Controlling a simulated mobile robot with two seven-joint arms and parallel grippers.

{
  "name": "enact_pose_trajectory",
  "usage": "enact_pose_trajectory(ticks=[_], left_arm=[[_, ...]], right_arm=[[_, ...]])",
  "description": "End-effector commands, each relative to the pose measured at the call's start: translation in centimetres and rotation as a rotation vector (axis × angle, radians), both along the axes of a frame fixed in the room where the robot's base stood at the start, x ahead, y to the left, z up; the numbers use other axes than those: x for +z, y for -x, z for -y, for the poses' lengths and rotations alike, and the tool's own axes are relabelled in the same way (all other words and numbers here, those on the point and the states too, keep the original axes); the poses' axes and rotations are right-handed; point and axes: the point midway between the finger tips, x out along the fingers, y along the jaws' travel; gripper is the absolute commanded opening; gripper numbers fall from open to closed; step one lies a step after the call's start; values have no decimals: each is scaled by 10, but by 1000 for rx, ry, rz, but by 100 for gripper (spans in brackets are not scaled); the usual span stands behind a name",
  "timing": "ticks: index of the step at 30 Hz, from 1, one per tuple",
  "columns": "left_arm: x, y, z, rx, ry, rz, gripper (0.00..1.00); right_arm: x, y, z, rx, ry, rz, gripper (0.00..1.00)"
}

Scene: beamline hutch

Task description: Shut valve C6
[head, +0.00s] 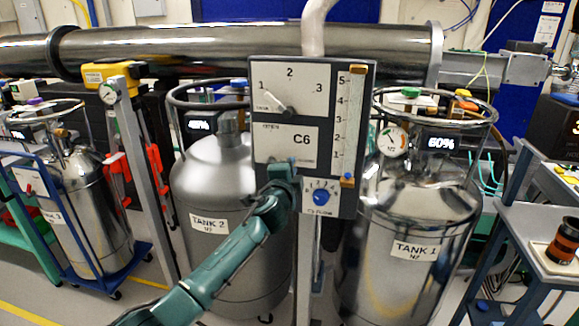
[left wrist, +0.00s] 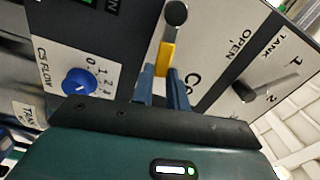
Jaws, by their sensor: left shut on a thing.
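The grey panel (head: 365,160) marked C6 (head: 301,139) stands between two steel tanks. My left gripper (head: 283,172) is at its lower left, just below the C6 label. In the left wrist view, my left gripper (left wrist: 164,88) is shut on the yellow part of a valve lever (left wrist: 165,58) with a dark round end. The word OPEN and a C label show beside it. In the head view the gripper hides most of this lever. My right gripper is not in view.
Above the lever is a selector handle (head: 283,107) with positions 1 to 3. Below right is a blue flow knob (head: 321,197), which also shows in the left wrist view (left wrist: 79,82). A scale tube (head: 352,120) runs up the right side. Tank 2 (head: 210,180) and Tank 1 (head: 415,215) flank the panel.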

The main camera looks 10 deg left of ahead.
Motion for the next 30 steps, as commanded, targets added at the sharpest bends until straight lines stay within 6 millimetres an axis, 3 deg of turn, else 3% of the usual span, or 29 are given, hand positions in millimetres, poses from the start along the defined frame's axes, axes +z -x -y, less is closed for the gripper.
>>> enact_pose_trajectory(ticks=[19,20,27,30], left_arm=[[-3,0,0,0,-54,2,0],[-3,0,0,0,-54,2,16],[-3,0,0,0,-53,2,36],[-3,0,0,0,-53,2,37]], right_arm=[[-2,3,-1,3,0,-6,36],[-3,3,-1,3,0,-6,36],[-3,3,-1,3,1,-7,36],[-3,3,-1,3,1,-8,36]])
